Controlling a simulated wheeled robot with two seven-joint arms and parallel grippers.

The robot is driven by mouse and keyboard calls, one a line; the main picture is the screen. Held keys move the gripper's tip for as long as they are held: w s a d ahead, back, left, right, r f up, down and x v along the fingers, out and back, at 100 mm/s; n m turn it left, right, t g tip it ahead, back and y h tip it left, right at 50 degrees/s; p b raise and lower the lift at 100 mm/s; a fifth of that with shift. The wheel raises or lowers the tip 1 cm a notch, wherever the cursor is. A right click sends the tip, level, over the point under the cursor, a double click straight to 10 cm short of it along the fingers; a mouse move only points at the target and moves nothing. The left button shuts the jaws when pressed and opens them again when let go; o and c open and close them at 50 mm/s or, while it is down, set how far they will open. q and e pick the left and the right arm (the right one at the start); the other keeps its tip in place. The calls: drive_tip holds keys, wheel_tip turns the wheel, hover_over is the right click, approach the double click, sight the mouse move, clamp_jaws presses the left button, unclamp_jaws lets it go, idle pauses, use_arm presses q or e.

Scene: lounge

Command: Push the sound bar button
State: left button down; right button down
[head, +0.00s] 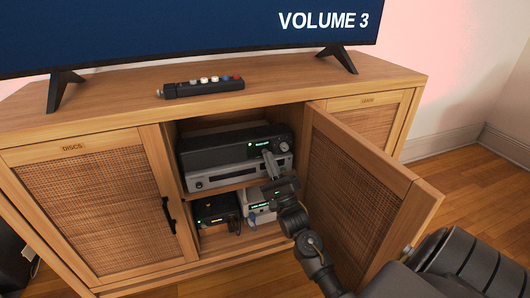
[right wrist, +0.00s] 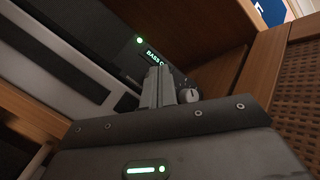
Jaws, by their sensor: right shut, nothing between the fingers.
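A black bar (head: 203,86) with a row of white, red and blue buttons lies on the cabinet top under the TV. A black unit (head: 222,149) with a green lit display sits on the upper shelf, on a silver unit (head: 215,179). The right wrist view shows its display (right wrist: 155,57), reading "BASS", and a small round knob (right wrist: 190,95). My right gripper (head: 268,163) is shut and empty, inside the open compartment in front of these units. Its fingers (right wrist: 157,86) cover part of the front panel; I cannot tell whether they touch it. My left gripper is out of view.
The cabinet's middle door (head: 353,190) stands open, to the right of my right arm. Two small boxes (head: 214,211) (head: 258,207) with green lights sit on the lower shelf. The left door (head: 100,213) is shut. The TV (head: 180,30) reads "VOLUME 3".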

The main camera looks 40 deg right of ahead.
drive_tip(key=shift+s, duration=0.1)
drive_tip(key=s+p, duration=0.1)
drive_tip(key=s, duration=0.1)
drive_tip(key=s+a+p, duration=0.2)
drive_tip(key=s, duration=0.1)
drive_tip(key=shift+s, duration=0.3)
idle(0.7)
